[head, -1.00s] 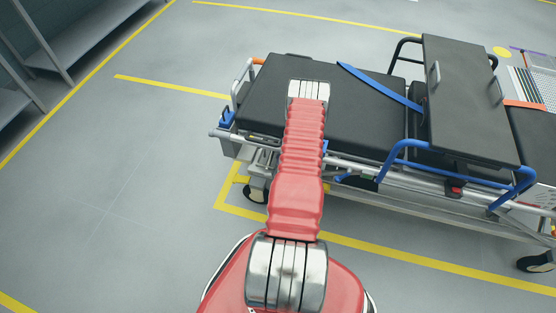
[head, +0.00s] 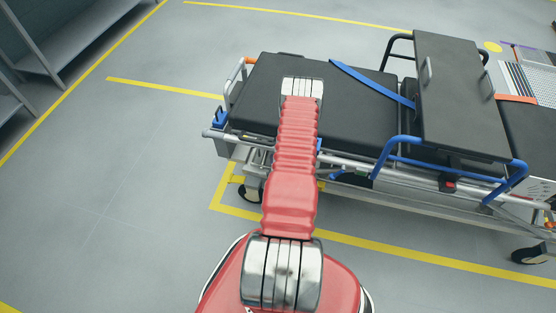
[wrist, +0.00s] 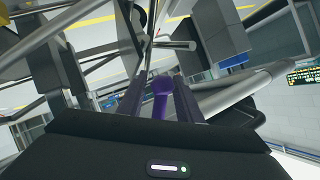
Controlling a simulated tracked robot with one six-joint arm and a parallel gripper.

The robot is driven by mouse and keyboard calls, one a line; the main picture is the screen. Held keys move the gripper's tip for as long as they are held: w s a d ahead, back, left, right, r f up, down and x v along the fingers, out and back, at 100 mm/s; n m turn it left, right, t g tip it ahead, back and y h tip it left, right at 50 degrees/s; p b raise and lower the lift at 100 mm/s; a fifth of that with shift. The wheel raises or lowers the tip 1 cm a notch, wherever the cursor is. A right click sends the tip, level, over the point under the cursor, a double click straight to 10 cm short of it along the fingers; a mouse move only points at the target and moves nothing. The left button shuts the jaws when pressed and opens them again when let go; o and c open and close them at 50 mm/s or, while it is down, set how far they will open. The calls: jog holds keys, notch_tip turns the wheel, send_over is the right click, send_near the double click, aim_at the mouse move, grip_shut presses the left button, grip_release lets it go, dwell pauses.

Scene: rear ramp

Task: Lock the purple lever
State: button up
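The purple lever (wrist: 161,92) shows in the wrist view, low in the middle, with a rounded head. The two dark fingers of my gripper (wrist: 160,104) stand on either side of it, with a gap visible on each side. My gripper looks open, and I see no clear contact with the lever. How deep the lever sits between the fingers is hard to tell. In the head view my red arm reaches to the stretcher (head: 345,105), and my gripper and the lever are hidden there.
Metal tubes (wrist: 240,92) of the stretcher frame run close to my gripper in the wrist view. A blue side rail (head: 400,142) and a raised black panel (head: 462,98) are at the stretcher's right. Grey shelving (head: 65,45) stands at the upper left. The floor at left is clear.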

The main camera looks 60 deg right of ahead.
jog(key=v, duration=1.2)
jog(key=shift+s+a, duration=0.25)
